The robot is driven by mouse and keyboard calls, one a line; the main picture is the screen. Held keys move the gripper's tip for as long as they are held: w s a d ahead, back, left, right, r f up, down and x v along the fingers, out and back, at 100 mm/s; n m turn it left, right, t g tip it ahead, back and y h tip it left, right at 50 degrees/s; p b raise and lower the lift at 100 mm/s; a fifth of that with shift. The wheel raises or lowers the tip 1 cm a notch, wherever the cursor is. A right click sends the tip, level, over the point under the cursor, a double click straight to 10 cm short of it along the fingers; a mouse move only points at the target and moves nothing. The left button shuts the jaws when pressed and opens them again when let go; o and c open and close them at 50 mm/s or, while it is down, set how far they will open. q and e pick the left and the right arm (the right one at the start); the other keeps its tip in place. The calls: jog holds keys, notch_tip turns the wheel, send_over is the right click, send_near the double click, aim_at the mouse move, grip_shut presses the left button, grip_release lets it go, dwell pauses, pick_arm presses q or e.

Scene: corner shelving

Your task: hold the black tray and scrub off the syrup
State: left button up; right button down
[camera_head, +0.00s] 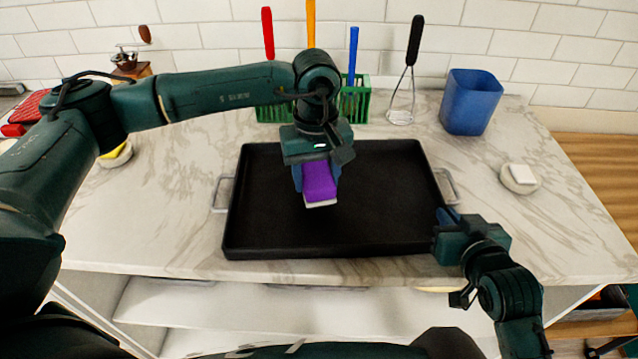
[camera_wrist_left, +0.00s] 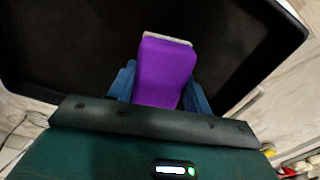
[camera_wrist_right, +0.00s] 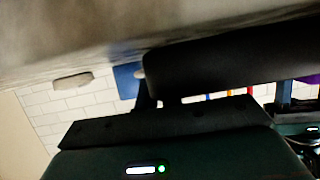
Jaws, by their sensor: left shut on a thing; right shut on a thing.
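The black tray (camera_head: 385,205) lies on the marble counter, with a metal handle at each end. My left gripper (camera_head: 318,178) is shut on a purple sponge (camera_head: 319,183) with a pale underside, over the left middle of the tray. The sponge also shows between the fingers in the left wrist view (camera_wrist_left: 165,72). I cannot tell whether it touches the tray. My right gripper (camera_head: 446,222) is shut on the tray's right edge near the front corner; the tray's wall fills part of the right wrist view (camera_wrist_right: 220,62). I see no syrup on the visible tray surface; part is hidden by my left arm.
A green basket (camera_head: 274,112) with upright coloured-handled utensils stands behind the tray. A small dish with a white block (camera_head: 521,177) sits right. A yellow sponge (camera_head: 115,151) is at left.

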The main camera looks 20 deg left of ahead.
pick_arm(q)
jog(key=shift+r, duration=2.3)
pick_arm(e)
jog(key=c, duration=1.5)
grip_release()
jog(key=v, duration=1.2)
pick_arm(q)
jog(key=shift+s+f, duration=0.1)
pick_arm(e)
jog(key=shift+s, duration=0.15)
